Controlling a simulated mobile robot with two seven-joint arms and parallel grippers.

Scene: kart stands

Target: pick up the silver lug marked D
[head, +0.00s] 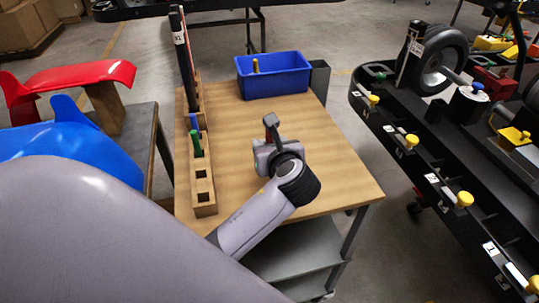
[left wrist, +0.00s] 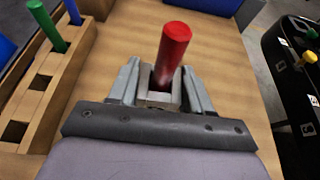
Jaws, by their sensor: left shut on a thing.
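My left gripper (head: 268,140) is over the wooden table top in the head view. In the left wrist view its two grey fingers (left wrist: 160,92) are shut on a piece with a red cylinder (left wrist: 174,50) standing up from between them. A silvery block (left wrist: 158,99) shows at the foot of the red cylinder; I cannot tell whether it belongs to the piece. No letter D can be read on it, and the arm hides the piece in the head view. I see no other silver lug that I can read as D. My right gripper is not in view.
A wooden rack (head: 205,182) with green and blue pegs and empty square holes runs along the table's left side. A blue bin (head: 272,75) stands at the back. A black kart frame (head: 420,170) with yellow knobs is at the right. The table (head: 335,165) is clear right of my gripper.

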